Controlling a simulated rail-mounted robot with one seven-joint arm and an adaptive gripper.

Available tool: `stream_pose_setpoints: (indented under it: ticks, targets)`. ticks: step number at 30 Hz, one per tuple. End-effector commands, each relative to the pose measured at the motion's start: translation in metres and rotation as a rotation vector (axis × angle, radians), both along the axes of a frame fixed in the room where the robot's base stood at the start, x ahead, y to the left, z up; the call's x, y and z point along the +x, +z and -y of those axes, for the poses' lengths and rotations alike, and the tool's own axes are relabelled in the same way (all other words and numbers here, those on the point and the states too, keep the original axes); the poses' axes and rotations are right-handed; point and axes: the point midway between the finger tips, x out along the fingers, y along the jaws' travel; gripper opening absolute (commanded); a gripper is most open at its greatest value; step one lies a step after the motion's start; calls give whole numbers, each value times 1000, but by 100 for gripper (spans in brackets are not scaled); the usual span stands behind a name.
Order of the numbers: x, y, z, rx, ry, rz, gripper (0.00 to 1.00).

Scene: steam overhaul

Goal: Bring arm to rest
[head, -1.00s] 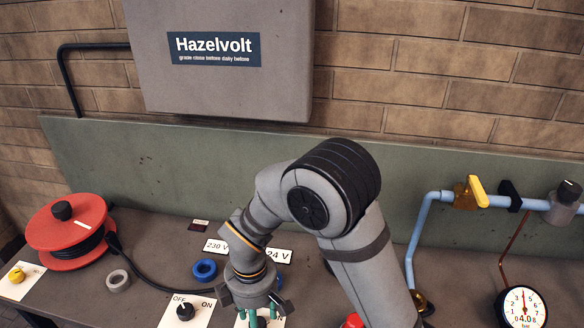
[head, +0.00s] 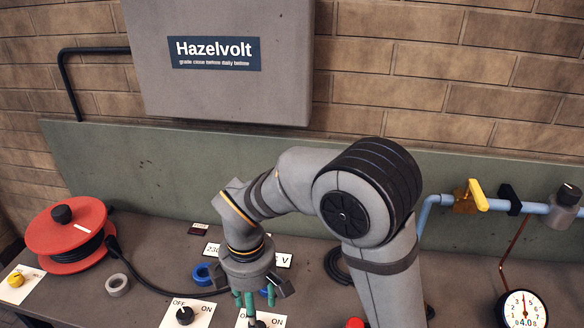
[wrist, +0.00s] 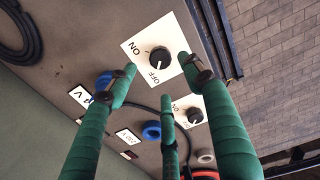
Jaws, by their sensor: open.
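My gripper (head: 252,297) hangs over the front of the bench, its green fingers spread and empty. In the wrist view the fingers (wrist: 158,80) stand apart, with nothing between them. Beneath them is a black rotary knob (wrist: 160,57) on a white ON/OFF card (wrist: 133,49); the fingers appear clear of it. In the head view this knob is partly hidden by the fingers and cut by the lower edge. My arm is bent, its elbow high on the right.
A second OFF/ON knob (head: 185,315), blue rings (head: 203,274), a grey ring (head: 117,283) and a red cable reel (head: 68,235) lie left. Blue pipework with a yellow valve handle (head: 478,195) and a gauge (head: 524,309) stand right. A grey Hazelvolt cabinet (head: 220,95) hangs behind.

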Motion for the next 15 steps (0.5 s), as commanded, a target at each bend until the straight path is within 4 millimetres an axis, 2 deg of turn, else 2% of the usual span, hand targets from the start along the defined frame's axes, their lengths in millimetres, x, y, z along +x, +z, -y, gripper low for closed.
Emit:
stream_pose_setpoints:
  ticks: [6, 9, 15]
  targets:
    - [0, 49, -1, 6, 0, 4, 51]
    - [-2, 18, 2, -7, 2, -7, 51]
    - [-2, -26, 2, -7, 1, -7, 51]
